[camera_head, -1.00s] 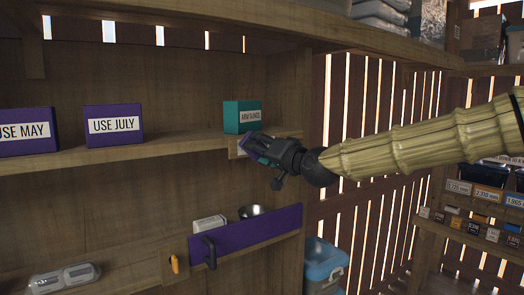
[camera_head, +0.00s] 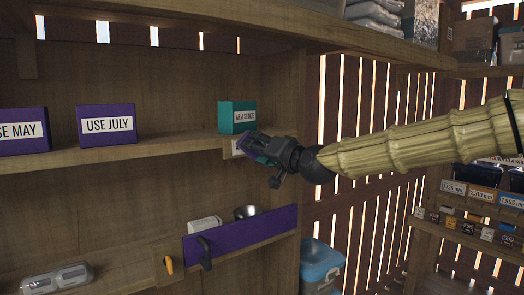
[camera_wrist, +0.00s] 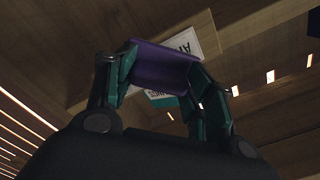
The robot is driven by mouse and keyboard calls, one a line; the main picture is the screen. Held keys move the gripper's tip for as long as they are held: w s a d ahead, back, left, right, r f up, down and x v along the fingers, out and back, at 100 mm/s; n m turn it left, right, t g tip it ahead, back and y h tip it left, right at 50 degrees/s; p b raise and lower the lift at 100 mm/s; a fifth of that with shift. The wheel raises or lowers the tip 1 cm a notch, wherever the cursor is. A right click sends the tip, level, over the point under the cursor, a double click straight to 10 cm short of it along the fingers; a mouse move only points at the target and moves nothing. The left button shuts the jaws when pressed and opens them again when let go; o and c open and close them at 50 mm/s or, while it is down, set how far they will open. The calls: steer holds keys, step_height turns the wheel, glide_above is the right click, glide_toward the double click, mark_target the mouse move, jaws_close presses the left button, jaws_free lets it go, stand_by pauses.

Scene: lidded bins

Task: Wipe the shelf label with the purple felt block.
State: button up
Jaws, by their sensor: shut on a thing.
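The purple felt block (camera_head: 249,141) is held at the shelf's front edge, near its right end. It also shows in the wrist view (camera_wrist: 165,66) between two teal fingers. My gripper (camera_head: 257,148) is shut on it. The white shelf label (camera_head: 236,148) is on the shelf edge below the teal box and is partly covered by the block. In the wrist view part of the label (camera_wrist: 189,42) with dark letters shows beside the block. I cannot tell whether the block touches the label.
The teal box (camera_head: 237,116) stands on the shelf just above my gripper. Purple boxes labelled USE JULY (camera_head: 107,125) and USE MAY (camera_head: 22,132) stand to the left. Below are a purple panel with a handle (camera_head: 240,236), a metal bowl (camera_head: 247,212) and a blue bin (camera_head: 320,264).

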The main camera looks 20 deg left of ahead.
steer(key=shift+s+a, duration=0.4)
steer(key=shift+b, duration=0.35)
